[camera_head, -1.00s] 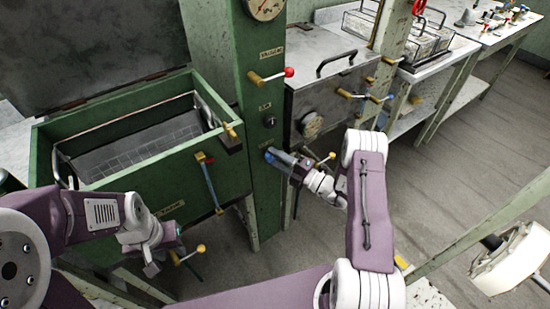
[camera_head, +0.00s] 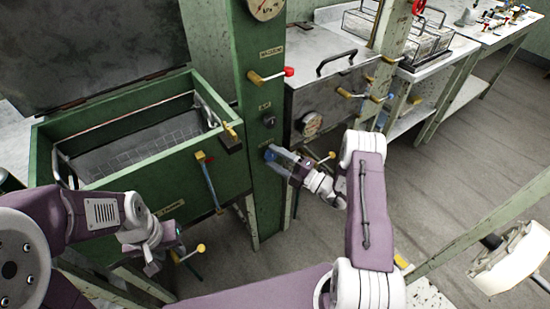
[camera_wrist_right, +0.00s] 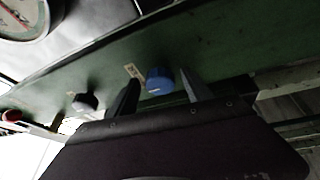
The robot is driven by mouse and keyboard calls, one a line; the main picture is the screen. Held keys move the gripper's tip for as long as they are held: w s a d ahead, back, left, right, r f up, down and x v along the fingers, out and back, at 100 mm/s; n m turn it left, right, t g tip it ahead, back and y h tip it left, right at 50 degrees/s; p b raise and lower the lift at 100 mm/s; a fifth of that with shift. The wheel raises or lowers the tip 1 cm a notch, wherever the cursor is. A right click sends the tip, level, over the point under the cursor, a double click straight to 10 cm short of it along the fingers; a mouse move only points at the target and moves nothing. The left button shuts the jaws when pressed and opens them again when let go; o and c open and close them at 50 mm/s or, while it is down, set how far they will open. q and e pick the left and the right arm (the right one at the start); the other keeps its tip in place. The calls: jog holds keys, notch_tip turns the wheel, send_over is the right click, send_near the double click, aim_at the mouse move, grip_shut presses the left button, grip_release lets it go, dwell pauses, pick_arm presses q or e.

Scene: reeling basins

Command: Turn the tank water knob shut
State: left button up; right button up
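The blue knob (camera_head: 270,155) is on the front of the green column (camera_head: 262,190), below a black knob (camera_head: 268,120). I take it to be the tank water knob; its label is too small to read. In the right wrist view the blue knob (camera_wrist_right: 160,80) sits between the fingertips of my right gripper (camera_wrist_right: 160,86), with a visible gap on each side. My right gripper (camera_head: 281,158) is open at the column in the head view. My left gripper (camera_head: 152,266) hangs low at the left, below the green basin's front, away from the knob; its fingers are unclear.
A red-tipped lever (camera_head: 270,76) sticks out above the knobs. The open green basin (camera_head: 165,185) is left of the column, and a metal box (camera_head: 330,90) with yellow valves is right of it. A yellow-ended handle (camera_head: 328,157) is close to my right gripper.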

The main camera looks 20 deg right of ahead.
jog(key=v, duration=0.9)
jog(key=shift+p, duration=0.4)
